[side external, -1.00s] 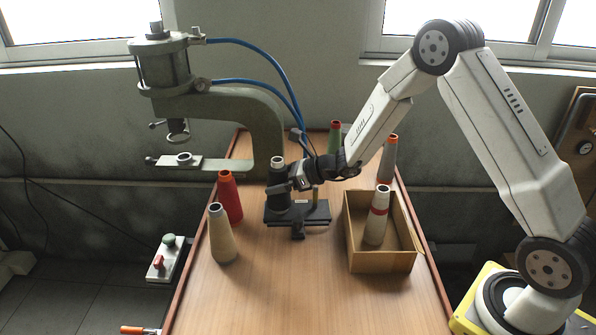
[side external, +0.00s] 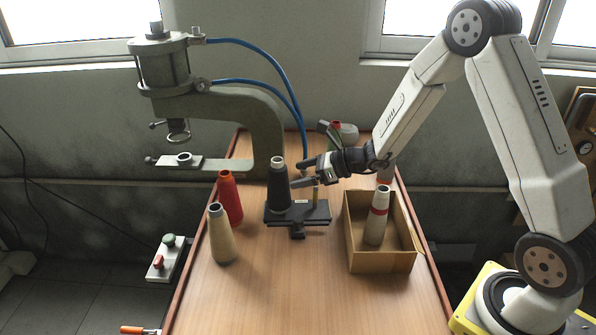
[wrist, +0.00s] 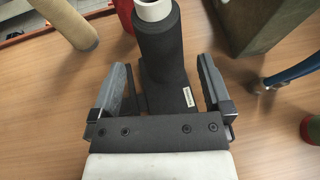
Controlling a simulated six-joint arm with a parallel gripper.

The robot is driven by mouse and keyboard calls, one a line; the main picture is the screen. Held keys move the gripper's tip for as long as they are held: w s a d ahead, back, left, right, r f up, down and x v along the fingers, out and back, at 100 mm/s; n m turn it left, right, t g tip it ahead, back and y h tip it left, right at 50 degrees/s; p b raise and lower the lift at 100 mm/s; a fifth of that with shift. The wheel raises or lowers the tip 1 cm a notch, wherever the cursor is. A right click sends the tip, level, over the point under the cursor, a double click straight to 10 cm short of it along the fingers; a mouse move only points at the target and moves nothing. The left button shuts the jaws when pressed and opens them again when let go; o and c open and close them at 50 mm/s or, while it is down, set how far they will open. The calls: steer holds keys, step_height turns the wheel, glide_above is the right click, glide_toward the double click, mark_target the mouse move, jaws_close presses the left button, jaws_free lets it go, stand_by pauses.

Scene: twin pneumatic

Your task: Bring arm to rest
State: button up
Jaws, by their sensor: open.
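My gripper (side external: 304,173) is open and empty, just right of a black cone (side external: 279,186) that stands upright on a dark stand (side external: 315,214). In the wrist view the two fingers of my gripper (wrist: 166,86) are spread wide, with the black cone (wrist: 163,58) and its white tip ahead between them. The fingers do not appear to touch the cone. My arm reaches in from the right.
A red cone (side external: 229,200) and a beige cone (side external: 222,236) stand left. A green press (side external: 262,112) with blue hoses stands behind. The table's front middle is clear.

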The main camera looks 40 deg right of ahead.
mark_target(278, 167)
steer(key=x, duration=0.6)
steer(key=shift+w+a+f, duration=0.15)
steer(key=shift+w+a, duration=0.1)
steer(key=shift+a, duration=0.05)
steer(key=shift+d+r, duration=0.1)
steer(key=shift+r, duration=1.8)
